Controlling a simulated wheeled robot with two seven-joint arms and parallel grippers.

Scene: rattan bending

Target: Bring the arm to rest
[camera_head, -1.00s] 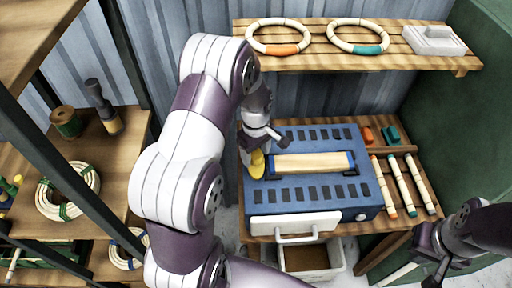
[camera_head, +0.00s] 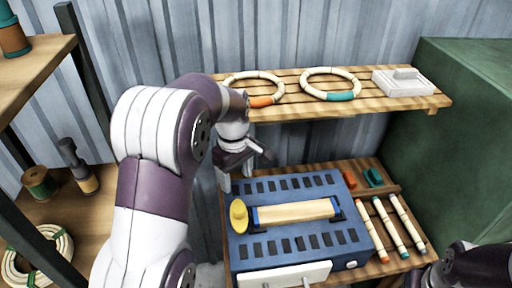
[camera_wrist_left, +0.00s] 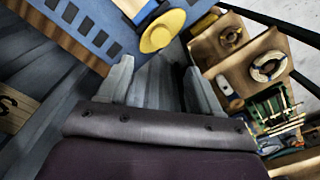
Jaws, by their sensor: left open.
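My left gripper (camera_head: 244,172) is raised beside the rear left corner of the blue slotted box (camera_head: 288,244), behind and above its yellow knob (camera_head: 239,215). The left wrist view shows its two grey fingers (camera_wrist_left: 157,87) spread, with nothing between them. The yellow knob (camera_wrist_left: 161,32) and a corner of the blue box (camera_wrist_left: 88,22) lie beyond the fingertips there. My left arm runs up from the bottom left of the head view and bends over at the elbow. My right gripper (camera_head: 428,278) is partly cut off at the bottom right; its fingers are unclear.
A slatted shelf (camera_head: 300,107) behind holds two rattan rings and a white block (camera_head: 403,82). Rattan sticks (camera_head: 391,228) lie right of the box. A green cabinet wall (camera_head: 465,150) bounds the right.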

